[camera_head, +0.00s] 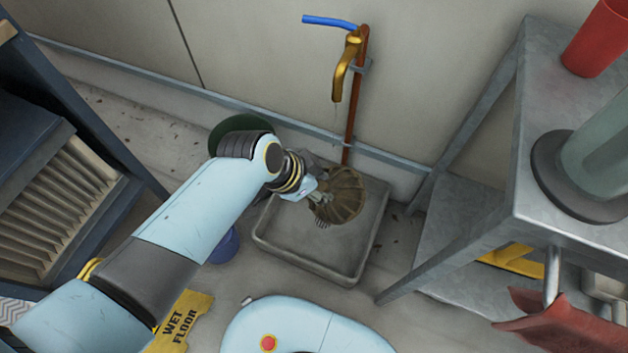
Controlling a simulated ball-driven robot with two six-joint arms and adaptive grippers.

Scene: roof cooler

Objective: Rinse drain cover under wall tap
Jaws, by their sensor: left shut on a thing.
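The drain cover (343,194) is a round, ribbed, brownish piece held over the grey basin (300,255) on the floor. My left gripper (314,192) is shut on its left side; the fingers are small and partly hidden. The brass wall tap (345,68) with a blue lever (329,21) sits on a copper pipe (352,120) above and behind the cover. A faint thin trickle seems to show just under the spout; I cannot tell whether it reaches the cover. My right gripper is not in view.
A dark louvred unit (60,200) stands at the left. A yellow wet-floor sign (182,322), blue bucket (225,246) and green round container (228,126) are near my left arm.

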